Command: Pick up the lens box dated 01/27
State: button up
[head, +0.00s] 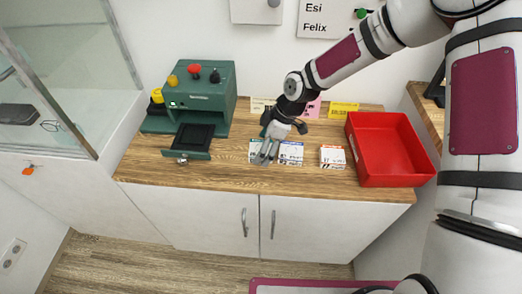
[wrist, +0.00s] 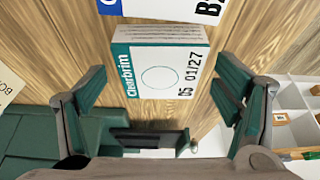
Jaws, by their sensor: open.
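The lens box marked "Clearbrim" and "05 01/27" (wrist: 160,75) is white with a teal band and a printed circle. It lies on the wooden counter between my spread fingers in the wrist view. In the head view this box (head: 254,147) is partly hidden by my gripper (head: 264,157). My gripper is open and empty above the box; in the wrist view its fingers (wrist: 163,78) stand apart on either side. A white and blue box (head: 290,153) lies just right of it, and its edge shows at the top of the wrist view (wrist: 165,8).
A white and orange box (head: 332,157) lies farther right, before a red tray (head: 360,181). A green machine (head: 208,100) with an open drawer (head: 190,151) stands left. Yellow (head: 343,109) and pink cards stand behind. Bare counter (head: 250,178) runs along the front.

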jog(key=c, duration=1.2)
jog(key=shift+c, duration=0.2)
jog(key=shift+r, duration=0.15)
